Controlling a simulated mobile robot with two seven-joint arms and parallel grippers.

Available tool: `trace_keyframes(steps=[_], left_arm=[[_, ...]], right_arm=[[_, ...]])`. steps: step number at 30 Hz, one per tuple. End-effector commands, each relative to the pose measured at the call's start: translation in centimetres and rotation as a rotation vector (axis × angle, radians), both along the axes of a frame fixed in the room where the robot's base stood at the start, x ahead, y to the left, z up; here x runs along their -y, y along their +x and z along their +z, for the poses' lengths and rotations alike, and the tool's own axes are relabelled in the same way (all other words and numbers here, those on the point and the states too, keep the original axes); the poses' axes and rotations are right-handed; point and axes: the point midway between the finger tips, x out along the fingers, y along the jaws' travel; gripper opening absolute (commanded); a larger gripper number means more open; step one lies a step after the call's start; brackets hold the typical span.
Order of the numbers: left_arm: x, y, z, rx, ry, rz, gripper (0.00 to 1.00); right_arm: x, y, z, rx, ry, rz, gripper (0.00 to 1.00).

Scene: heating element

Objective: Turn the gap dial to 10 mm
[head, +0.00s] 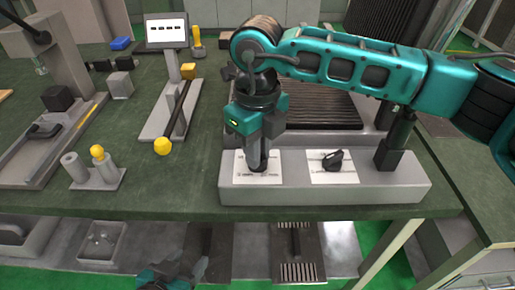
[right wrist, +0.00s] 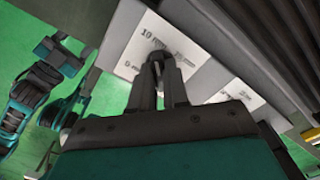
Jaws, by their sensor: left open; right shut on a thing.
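The grey control box (head: 330,195) at the table's front edge carries two white dial plates. The left plate (head: 241,172) has my right gripper (head: 258,168) straight above it, pointing down, its fingers shut on the gap dial. The right wrist view shows the fingers (right wrist: 160,72) closed around this dark dial (right wrist: 158,57), on a plate with "10" and "0" markings (right wrist: 150,35). The fingers hide most of the dial, so its setting cannot be read. My left gripper (head: 172,277) is low at the bottom edge of the head view, partly cut off, away from the box.
A second black dial (head: 333,160) is on the right plate. A dark ribbed unit (head: 315,108) stands behind the box. To the left are a post with a screen (head: 166,30), a yellow-ended rod (head: 162,146) and a grey block with pegs (head: 95,176). Open green tabletop lies between.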

Motion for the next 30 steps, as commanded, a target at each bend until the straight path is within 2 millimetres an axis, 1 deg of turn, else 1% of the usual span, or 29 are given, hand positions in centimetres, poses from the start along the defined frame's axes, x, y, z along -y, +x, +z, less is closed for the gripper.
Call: trace_keyframes(steps=[1, 2, 9, 16, 20, 23, 30], left_arm=[[0.0, 0.0, 0.0, -0.001, 0.0, 0.0, 0.54], [0.0, 0.0, 0.0, -0.001, -0.001, 0.001, 0.54], [0.0, 0.0, 0.0, -0.001, -0.002, 0.003, 0.54], [0.1, 0.0, 0.0, -0.001, -0.005, 0.005, 0.54], [0.1, 0.0, 0.1, -0.001, -0.005, 0.005, 0.54], [0.1, 0.0, 0.3, -0.001, -0.005, 0.005, 0.54], [0.1, 0.0, 0.9, -0.001, -0.005, 0.005, 0.54]], right_arm=[[0.0, 0.0, 0.1, 0.001, 0.0, 0.0, 0.0], [0.0, 0.0, 0.1, 0.001, 0.0, 0.0, 0.18], [0.0, 0.0, 0.1, 0.001, 0.001, 0.0, 0.4], [0.0, 0.0, 0.1, 0.001, 0.001, 0.001, 0.4], [0.0, 0.1, 1.0, 0.003, 0.001, 0.001, 0.4], [0.0, 0.1, 2.7, 0.004, 0.001, 0.001, 0.4], [0.0, 0.1, 8.1, 0.005, 0.002, 0.001, 0.4]])
